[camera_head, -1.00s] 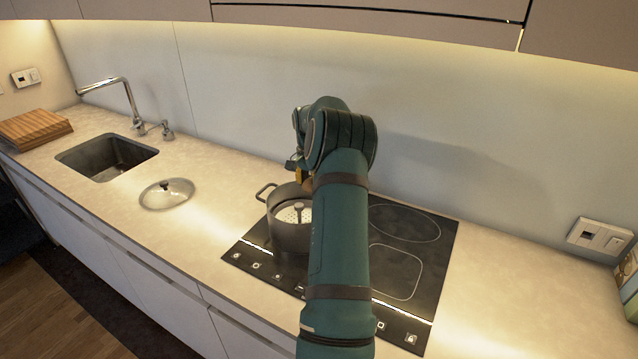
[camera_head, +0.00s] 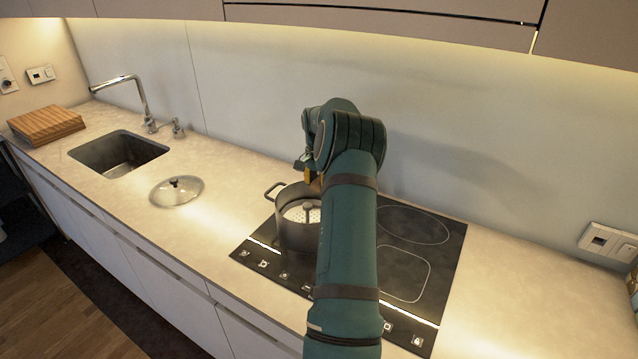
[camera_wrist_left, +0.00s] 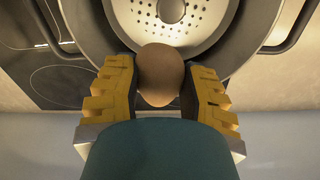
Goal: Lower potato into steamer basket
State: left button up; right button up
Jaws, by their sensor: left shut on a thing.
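The potato (camera_wrist_left: 160,72) is brown and roundish, and it sits between the yellow-padded fingers of my left gripper (camera_wrist_left: 160,88) in the left wrist view. My left gripper (camera_head: 310,174) is shut on it at the back of the pot, partly hidden by my arm in the head view. The steamer basket (camera_head: 297,214) is a pale perforated insert inside the dark pot (camera_head: 293,238). In the left wrist view the potato overlaps the near rim of the basket (camera_wrist_left: 190,16); its height above the basket is hard to tell. My right gripper is not in view.
The pot stands on the left part of the black cooktop (camera_head: 405,262). A glass lid (camera_head: 177,191) lies on the counter to the left. Farther left are the sink (camera_head: 117,152), the faucet (camera_head: 137,88) and a wooden board (camera_head: 45,124). The counter right of the cooktop is clear.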

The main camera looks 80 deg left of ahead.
pick_arm(q)
jog(key=shift+f+b, duration=1.25)
jog(key=shift+f, duration=1.3)
jog(key=shift+f+b, duration=0.75)
jog(key=shift+f, duration=0.55)
jog(key=shift+c, duration=0.6)
jog(key=shift+f, duration=0.15)
jog(key=shift+f+b, duration=0.6)
jog(key=shift+f, duration=0.4)
jog(key=o, duration=1.2)
jog(key=shift+c, duration=0.2)
jog(key=shift+r, duration=0.1)
